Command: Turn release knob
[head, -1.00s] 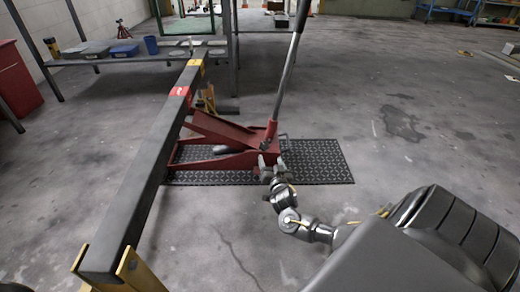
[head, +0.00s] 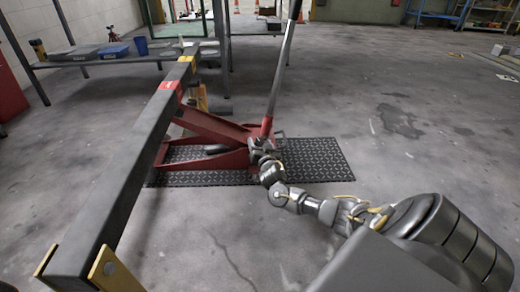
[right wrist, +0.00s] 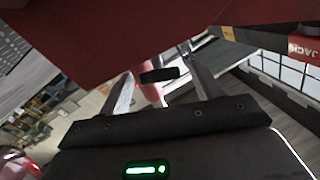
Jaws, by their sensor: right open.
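The red floor jack (head: 205,155) sits on a black textured mat (head: 320,165), its long handle (head: 283,70) leaning up and to the right. My right gripper (head: 256,145) is at the jack's rear, by the base of the handle, and hides part of it. In the right wrist view the right gripper (right wrist: 160,73) is open. A small black bar (right wrist: 160,75), which looks like the release knob, shows between its fingers, with a pinkish-red stem beside it. I cannot tell whether the fingers touch it. My left gripper is not in view.
A long dark beam (head: 125,170) with yellow end brackets runs along the left of the jack.

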